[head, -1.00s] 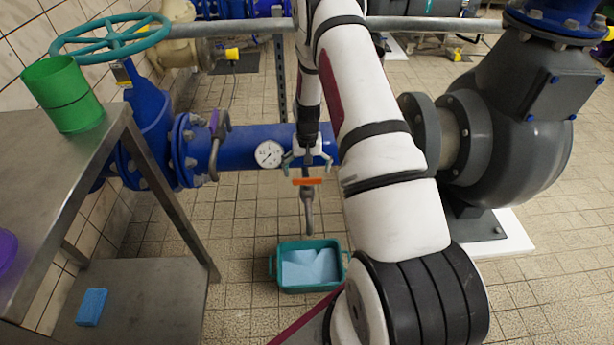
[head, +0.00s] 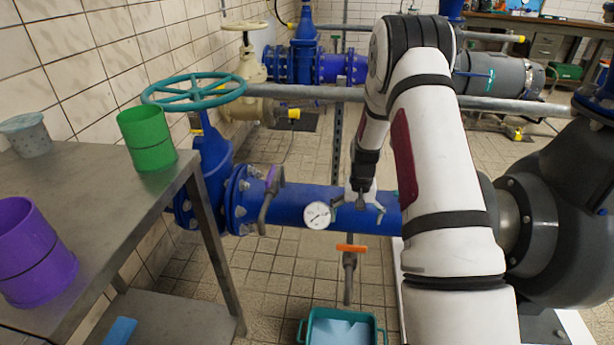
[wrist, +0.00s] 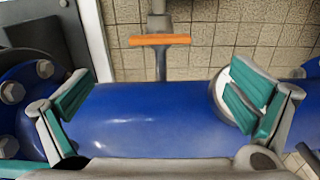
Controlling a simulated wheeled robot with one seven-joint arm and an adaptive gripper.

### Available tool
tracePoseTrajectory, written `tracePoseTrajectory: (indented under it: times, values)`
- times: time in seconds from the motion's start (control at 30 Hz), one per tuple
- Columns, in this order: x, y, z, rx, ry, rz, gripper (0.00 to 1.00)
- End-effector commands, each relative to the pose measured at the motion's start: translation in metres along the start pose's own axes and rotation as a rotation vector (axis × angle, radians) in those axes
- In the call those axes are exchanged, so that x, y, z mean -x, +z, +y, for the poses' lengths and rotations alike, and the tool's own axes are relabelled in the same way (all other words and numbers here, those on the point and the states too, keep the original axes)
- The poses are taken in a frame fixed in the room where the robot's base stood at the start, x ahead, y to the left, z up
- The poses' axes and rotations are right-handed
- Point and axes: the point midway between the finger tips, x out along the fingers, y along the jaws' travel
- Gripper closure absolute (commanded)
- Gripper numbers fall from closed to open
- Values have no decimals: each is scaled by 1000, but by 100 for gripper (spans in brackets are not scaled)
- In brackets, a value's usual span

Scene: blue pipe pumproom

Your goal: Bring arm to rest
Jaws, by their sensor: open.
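My gripper (head: 358,207) hangs from my white arm in front of the blue pipe (head: 285,200), just right of the round pressure gauge (head: 317,215). In the wrist view my gripper (wrist: 163,95) has its teal-padded fingers wide apart, with nothing between them but the blue pipe (wrist: 140,115) behind. An orange-handled valve (head: 351,248) hangs below the fingers; its orange handle also shows in the wrist view (wrist: 160,40). I cannot tell whether a finger touches the pipe.
A metal table (head: 100,190) at left holds a green cup (head: 147,138), a purple cup (head: 32,250) and a grey container (head: 25,134). A teal bin (head: 312,328) stands on the floor under the valve. A dark pump (head: 565,190) is at right. A grey rail (head: 300,92) runs behind.

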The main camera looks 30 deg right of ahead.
Motion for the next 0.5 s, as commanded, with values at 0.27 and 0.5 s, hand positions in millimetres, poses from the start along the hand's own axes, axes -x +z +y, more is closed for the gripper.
tracePoseTrajectory:
  times: [0.27, 0.5]
  values:
    - [22, 4, -8, 18, -4, 6, 0]
    - [120, 45, -38, 108, -17, 12, 0]
